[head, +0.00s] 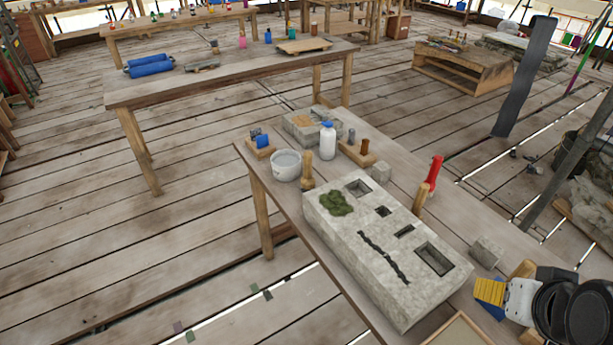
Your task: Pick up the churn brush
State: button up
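The likeliest churn brush is a short tan wooden-handled piece (307,172) standing upright on the near table, at the far left end of the pale stone block (345,262). Its bristles are too small to make out. My gripper (506,279) seems to be the yellow, blue and white end at the lower right, with black arm parts behind it. It is well to the right of the brush and apart from it. The view does not show clearly how its fingers stand, and I see nothing held in it.
Close to the brush are a white bucket (286,165), a white bottle with a blue cap (327,141) and a wooden holder (357,153). A red-handled tool (433,175) stands beyond the block. A dark post (525,80) rises behind the table. Floor is open at left.

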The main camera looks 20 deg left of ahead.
aim_at(308, 181)
jog(key=i+j+z, duration=0.15)
jog(key=j, duration=0.65)
jog(key=i+j+z, duration=0.15)
jog(key=j, duration=0.7)
jog(key=i+j+z, duration=0.2)
jog(key=j, duration=0.7)
jog(key=j+z, duration=0.15)
jog(key=j, duration=0.7)
